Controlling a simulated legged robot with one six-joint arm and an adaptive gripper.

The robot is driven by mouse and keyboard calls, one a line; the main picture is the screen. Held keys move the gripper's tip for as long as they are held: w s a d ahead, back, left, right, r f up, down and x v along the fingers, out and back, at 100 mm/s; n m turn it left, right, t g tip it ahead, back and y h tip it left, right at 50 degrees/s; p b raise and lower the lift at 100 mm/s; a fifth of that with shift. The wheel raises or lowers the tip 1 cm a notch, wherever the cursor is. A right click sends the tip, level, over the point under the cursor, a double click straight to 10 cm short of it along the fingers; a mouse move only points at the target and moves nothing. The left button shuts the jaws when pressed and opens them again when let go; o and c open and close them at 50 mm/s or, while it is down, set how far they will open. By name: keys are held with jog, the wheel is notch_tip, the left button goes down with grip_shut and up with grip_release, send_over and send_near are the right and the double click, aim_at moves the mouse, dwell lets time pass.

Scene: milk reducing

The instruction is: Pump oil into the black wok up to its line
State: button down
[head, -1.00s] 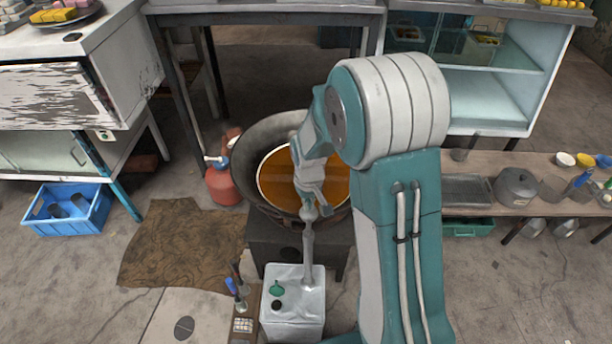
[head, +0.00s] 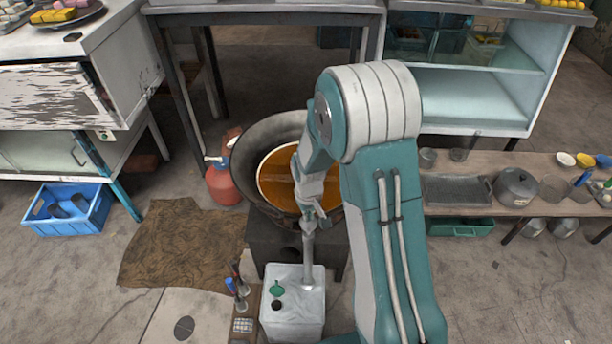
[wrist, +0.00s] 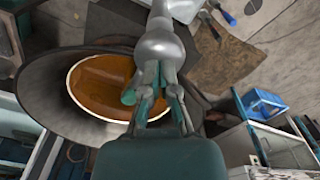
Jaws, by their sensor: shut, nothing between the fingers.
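The black wok (head: 258,140) sits on a dark stove and holds orange-brown oil (head: 279,180). A pale ring runs around the oil, and my arm hides its right side. In front of the wok stands a white square can (head: 296,318) with a grey pump (head: 308,262) rising from its top. My gripper (head: 313,213) is at the pump's upper end, by the wok's near rim. In the wrist view, my gripper (wrist: 160,92) is shut and empty against or just over the grey pump (wrist: 160,44); I cannot tell if they touch. The wok (wrist: 45,105) also shows there.
A red bottle (head: 223,184) stands left of the wok. Bottles or tools with blue and dark tops (head: 238,288) stand left of the can. A low bench (head: 470,208) with pots is on the right. A brown mat (head: 175,245) lies on the floor at left.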

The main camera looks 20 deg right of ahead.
jog(key=shift+f, duration=1.3)
jog(key=shift+r, duration=4.85)
jog(key=shift+f, duration=0.1)
